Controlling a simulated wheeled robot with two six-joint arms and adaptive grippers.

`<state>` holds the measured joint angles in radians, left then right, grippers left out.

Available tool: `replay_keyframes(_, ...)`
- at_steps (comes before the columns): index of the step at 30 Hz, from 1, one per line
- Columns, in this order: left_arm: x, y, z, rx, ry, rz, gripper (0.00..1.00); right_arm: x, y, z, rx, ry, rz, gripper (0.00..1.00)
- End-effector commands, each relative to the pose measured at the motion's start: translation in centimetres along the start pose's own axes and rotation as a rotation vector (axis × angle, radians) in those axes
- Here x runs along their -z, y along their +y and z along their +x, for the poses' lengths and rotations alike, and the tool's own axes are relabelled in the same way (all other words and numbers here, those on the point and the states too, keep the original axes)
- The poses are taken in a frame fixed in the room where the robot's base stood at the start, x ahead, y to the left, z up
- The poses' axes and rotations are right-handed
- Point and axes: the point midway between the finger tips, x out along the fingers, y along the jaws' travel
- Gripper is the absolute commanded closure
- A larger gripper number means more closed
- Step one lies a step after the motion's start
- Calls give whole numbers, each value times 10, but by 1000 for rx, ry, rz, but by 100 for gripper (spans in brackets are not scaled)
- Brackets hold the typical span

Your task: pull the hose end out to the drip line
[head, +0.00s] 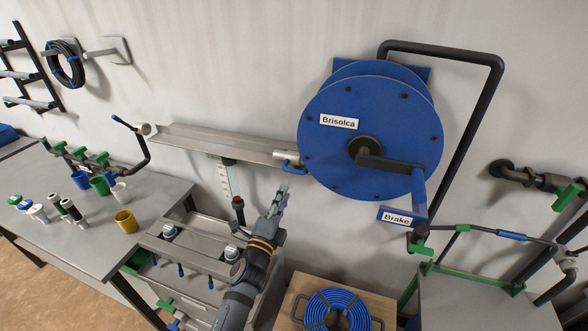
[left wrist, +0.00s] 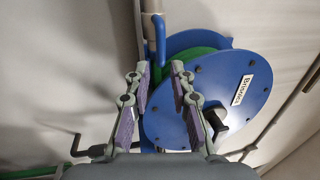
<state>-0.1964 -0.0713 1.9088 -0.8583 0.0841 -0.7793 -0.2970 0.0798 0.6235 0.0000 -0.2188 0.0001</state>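The blue hose reel (head: 350,125), labelled Brisolca, is mounted on the wall, with a crank and a Brake label. A silver fitting with a blue lever (head: 287,157), seemingly the hose end, sits at the reel's left edge, by the right end of a metal trough. My left gripper (head: 281,192) is below this fitting, apart from it. In the left wrist view, my left gripper (left wrist: 157,72) is open and empty in front of the reel (left wrist: 185,120); green, seemingly hose, shows between the discs. I cannot tell which part is the drip line. My right gripper is not in view.
The metal trough (head: 215,144) runs left along the wall to a pipe fitting (head: 146,130). Cups and bottles stand on the left bench (head: 75,232). A coiled blue hose (head: 338,309) lies below the reel. Valve pipes (head: 530,180) are at the right.

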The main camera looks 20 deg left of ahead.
Motion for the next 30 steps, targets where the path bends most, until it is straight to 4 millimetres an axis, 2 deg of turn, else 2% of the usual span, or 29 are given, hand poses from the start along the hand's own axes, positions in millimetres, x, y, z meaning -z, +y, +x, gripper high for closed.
replay_keyframes(5, 0, -2, 20, 1, -1, -2, 77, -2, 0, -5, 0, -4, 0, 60)
replay_keyframes(12, -1, 0, 71, -1, -2, -4, 77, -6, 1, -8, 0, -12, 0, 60)
replay_keyframes(16, -1, 1, 91, -1, -2, -5, 77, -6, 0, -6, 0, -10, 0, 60)
replay_keyframes(21, -1, 1, 103, -3, -2, -5, 77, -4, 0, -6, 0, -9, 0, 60)
replay_keyframes(28, -1, 2, 104, -4, -3, -6, 77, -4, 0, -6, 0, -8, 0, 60)
replay_keyframes(29, -1, 2, 104, -4, -3, -6, 78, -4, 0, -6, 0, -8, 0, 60)
replay_keyframes(30, -1, 2, 104, -4, -3, -6, 84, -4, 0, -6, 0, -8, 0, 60)
